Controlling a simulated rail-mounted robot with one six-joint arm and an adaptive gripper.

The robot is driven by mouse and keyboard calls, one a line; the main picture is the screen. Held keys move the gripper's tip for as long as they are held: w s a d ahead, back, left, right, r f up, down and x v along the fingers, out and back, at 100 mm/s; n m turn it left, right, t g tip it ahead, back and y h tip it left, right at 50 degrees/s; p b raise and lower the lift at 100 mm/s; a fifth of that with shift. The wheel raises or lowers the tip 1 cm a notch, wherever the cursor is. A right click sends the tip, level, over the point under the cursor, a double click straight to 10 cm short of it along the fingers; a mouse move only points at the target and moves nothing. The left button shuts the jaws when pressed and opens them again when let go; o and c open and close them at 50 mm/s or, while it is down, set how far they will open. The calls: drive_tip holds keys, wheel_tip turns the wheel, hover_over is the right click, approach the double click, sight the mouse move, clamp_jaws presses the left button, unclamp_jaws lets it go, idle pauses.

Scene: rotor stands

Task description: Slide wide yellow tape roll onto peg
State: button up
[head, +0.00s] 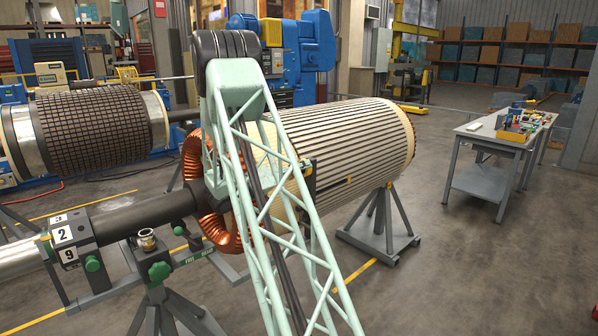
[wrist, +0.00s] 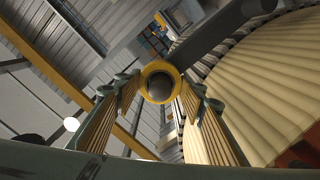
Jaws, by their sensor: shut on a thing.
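The wide yellow tape roll (wrist: 160,65) shows in the wrist view as a yellow ring, its dark round hole facing the camera. My gripper (wrist: 160,88) is shut on it, with one ribbed finger at each side of the roll. In the head view my pale green lattice arm crosses the middle of the picture. I cannot make out the gripper or the roll there. I cannot pick out the peg with certainty in either view.
A big cream striped rotor (head: 365,140) lies behind my arm, and its ribbed side (wrist: 270,85) fills the wrist view's right. Copper windings (head: 192,160) and a numbered shaft stand (head: 75,240) are at left. A workbench (head: 480,180) stands right, with open floor before it.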

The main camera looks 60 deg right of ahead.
drive_tip(key=o, duration=0.9)
drive_tip(key=shift+o, duration=0.2)
drive_tip(key=o, duration=0.5)
drive_tip(key=shift+c, duration=0.2)
drive_tip(key=shift+a, duration=0.15)
drive_tip(key=b+v, duration=0.7)
drive_tip(key=v, duration=0.1)
drive_tip(key=shift+a, duration=0.35)
idle(0.9)
drive_tip(key=shift+w, duration=0.1)
